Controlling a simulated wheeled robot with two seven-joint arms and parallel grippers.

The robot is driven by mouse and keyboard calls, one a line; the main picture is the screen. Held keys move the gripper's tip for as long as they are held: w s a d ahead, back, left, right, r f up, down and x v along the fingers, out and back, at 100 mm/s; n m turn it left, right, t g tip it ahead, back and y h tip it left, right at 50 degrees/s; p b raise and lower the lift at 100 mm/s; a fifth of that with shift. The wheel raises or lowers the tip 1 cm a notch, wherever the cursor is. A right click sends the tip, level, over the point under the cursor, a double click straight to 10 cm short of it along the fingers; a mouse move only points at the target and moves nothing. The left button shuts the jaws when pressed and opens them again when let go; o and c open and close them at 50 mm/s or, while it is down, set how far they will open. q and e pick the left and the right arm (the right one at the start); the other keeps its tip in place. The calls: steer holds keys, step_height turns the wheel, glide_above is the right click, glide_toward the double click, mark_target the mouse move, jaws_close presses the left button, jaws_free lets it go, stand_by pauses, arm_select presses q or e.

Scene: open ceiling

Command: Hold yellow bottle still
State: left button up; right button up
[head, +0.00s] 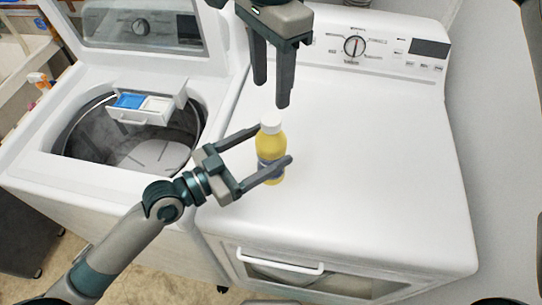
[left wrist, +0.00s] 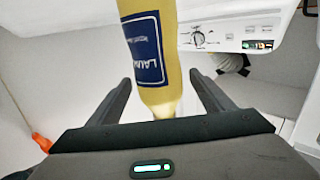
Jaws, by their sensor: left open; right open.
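A yellow bottle (head: 270,146) with a white cap stands upright on the white top of the dryer (head: 370,170). My left gripper (head: 274,146) is open, with one finger on each side of the bottle. In the left wrist view the bottle (left wrist: 152,50) shows a blue label and sits between the two open fingers (left wrist: 165,95), with visible gaps beside it. My right gripper (head: 272,98) points down just above the bottle's cap, its fingers open. I cannot tell whether it touches the cap.
An open washer (head: 50,165) stands at the left, its lid raised and a dispenser drawer (head: 145,108) with a blue part over its drum. A control panel with a knob (head: 354,46) is at the back. The dryer top right of the bottle is clear.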

arm_select(q)
steer(key=shift+x, duration=0.85)
steer(key=shift+c, duration=0.7)
